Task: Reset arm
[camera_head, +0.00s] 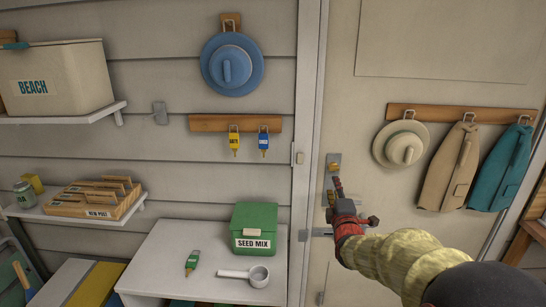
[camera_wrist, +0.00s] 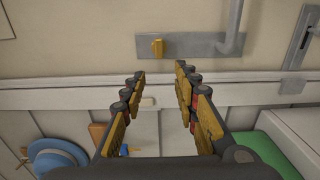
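My gripper (camera_head: 338,187) is in front of the door (camera_head: 350,110), close to the metal lock plate (camera_head: 333,160). In the wrist view, the two yellow-padded fingers of my gripper (camera_wrist: 165,78) are spread apart with nothing between them. Beyond the fingertips is the lock plate (camera_wrist: 195,46), with a small yellow piece (camera_wrist: 157,47) on it, perhaps a key, and a grey handle (camera_wrist: 234,25). A gap shows between the fingers and the yellow piece. My arm reaches in from the lower right in the head view, and my gripper hides part of the plate.
A rail with a cream hat (camera_head: 401,145) and two coats hangs right of my gripper. On the wall left hang a blue hat (camera_head: 232,66) and two tagged keys (camera_head: 234,141). Below, a green seed box (camera_head: 254,226), a scoop (camera_head: 257,275) and a green-tagged key (camera_head: 192,263) lie on a white surface.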

